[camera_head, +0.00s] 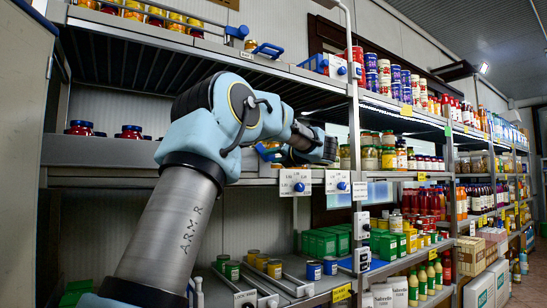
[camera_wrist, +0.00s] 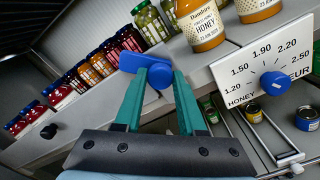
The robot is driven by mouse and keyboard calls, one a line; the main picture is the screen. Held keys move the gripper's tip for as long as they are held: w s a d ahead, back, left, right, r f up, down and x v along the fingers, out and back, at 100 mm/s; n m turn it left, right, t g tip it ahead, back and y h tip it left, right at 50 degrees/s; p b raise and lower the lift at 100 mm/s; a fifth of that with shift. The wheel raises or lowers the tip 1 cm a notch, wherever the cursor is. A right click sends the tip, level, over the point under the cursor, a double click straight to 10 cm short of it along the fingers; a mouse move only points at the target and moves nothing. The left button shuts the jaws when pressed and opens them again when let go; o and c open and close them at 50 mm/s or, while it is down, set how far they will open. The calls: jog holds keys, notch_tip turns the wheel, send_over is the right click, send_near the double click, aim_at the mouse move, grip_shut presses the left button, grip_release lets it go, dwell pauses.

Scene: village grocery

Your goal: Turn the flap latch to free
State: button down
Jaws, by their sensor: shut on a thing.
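The blue flap latch (camera_wrist: 130,62) shows in the wrist view at the shelf's front edge, with a flat bar and a round part. The teal fingers of my gripper (camera_wrist: 162,78) are shut on the latch, with the round part between the tips. The bar reaches out to the left of the fingers. In the head view my own arm hides most of my gripper at the middle shelf. A bit of blue (camera_head: 267,151) shows there beside the arm. I cannot tell the latch's exact turn angle.
Close to the right of my gripper is a white honey price plate (camera_wrist: 270,62) with a blue knob (camera_wrist: 275,84). Honey jars (camera_wrist: 201,27) stand just above it. Pickle jars (camera_wrist: 150,22) and darker jars (camera_wrist: 88,74) line the shelf behind the latch.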

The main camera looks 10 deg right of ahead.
jog(key=m+p, duration=0.2)
jog(key=m, duration=0.3)
jog(key=shift+r, duration=0.1)
jog(key=shift+m+p, duration=1.05)
jog(key=shift+m, duration=0.75)
jog(key=c, duration=0.5)
grip_release()
jog(key=shift+s, duration=0.1)
jog(key=b+v, duration=0.3)
jog(key=v, duration=0.7)
jog(key=shift+s+d, duration=0.25)
